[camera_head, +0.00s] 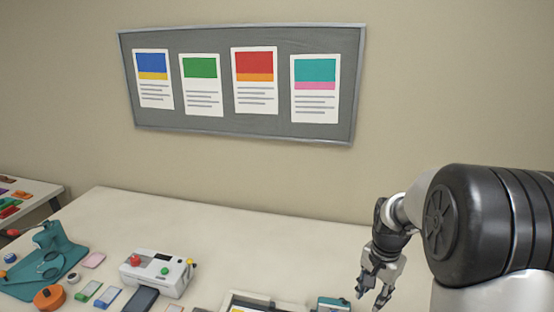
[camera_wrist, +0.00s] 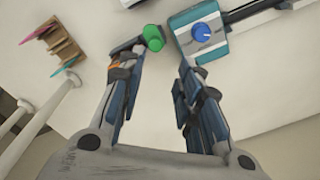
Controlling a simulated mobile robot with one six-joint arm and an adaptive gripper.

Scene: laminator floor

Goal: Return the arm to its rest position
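My gripper (camera_head: 376,284) hangs fingers-down at the right of the head view, over the right part of the table. In the wrist view my gripper (camera_wrist: 166,62) shows its two fingers spread apart with a gap between them. Nothing is held between them. A green round knob (camera_wrist: 154,37) shows by the tip of the left finger. A teal box with a blue dial (camera_wrist: 201,32) lies just beyond the right fingertip. I cannot tell whether either finger touches these.
On the table (camera_head: 250,225) stand a white laminator-like machine (camera_head: 157,272), a teal stand (camera_head: 45,262) and an orange disc (camera_head: 49,297). A teal device (camera_head: 333,303) is near my gripper. A wooden holder (camera_wrist: 62,45) is at the wrist view's left. A board with posters (camera_head: 240,82) hangs behind.

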